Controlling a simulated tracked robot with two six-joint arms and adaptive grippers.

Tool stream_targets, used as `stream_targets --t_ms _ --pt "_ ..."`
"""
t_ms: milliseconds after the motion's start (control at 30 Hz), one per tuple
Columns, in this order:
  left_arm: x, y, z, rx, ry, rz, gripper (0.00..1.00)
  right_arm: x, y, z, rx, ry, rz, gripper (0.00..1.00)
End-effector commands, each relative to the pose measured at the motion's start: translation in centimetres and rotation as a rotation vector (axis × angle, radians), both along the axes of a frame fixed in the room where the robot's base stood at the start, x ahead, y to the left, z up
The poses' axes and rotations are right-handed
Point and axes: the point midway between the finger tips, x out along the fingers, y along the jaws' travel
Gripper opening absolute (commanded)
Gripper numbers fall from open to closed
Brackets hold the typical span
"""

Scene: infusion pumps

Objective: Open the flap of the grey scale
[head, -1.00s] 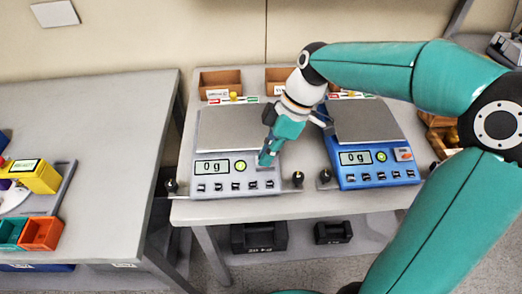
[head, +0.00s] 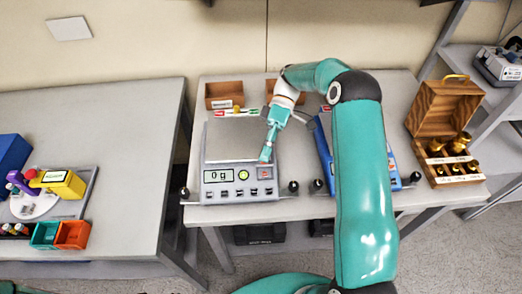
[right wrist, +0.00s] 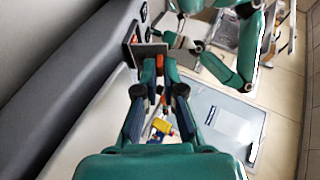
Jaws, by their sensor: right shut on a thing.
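The grey scale (head: 212,187) stands on the table and its display reads 0 g. My right gripper (head: 265,158) points down at the scale's front right corner, beside a small red spot. In the right wrist view its fingertips (right wrist: 160,65) are closed on the edge of a thin grey plate, the flap (right wrist: 151,50), which stands out from the scale with orange-red beside it. Its exact angle is hard to tell. Another teal arm of mine shows in the right wrist view; its gripper end (right wrist: 178,40) is small and unclear.
A blue scale (head: 325,150) stands to the right, partly hidden by my right arm. An open wooden box of brass weights (head: 447,107) is further right. Small wooden trays (head: 224,95) lie behind the scales. Black knobs flank the grey scale. A second table (head: 110,130) is at left.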

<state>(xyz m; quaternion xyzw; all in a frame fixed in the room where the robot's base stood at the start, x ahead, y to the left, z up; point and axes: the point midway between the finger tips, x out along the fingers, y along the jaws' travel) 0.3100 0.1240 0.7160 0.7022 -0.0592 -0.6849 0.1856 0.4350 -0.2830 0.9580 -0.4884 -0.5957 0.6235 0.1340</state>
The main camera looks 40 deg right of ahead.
Motion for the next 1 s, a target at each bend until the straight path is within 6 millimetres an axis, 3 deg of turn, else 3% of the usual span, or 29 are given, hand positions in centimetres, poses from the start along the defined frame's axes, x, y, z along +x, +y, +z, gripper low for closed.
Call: stream_targets --t_ms 333,933,1000 --pt "0.0 0.0 2.8 0.0 0.0 0.0 0.4 0.6 -0.7 -0.4 0.089 0.162 0.0 0.0" --pt "0.0 0.0 3.1 0.0 0.0 0.0 0.4 0.3 -0.3 -1.0 0.108 0.196 -0.01 0.0" --pt "0.0 0.0 3.1 0.0 0.0 0.0 0.4 0.3 -0.3 -1.0 0.108 0.196 -0.01 0.16"
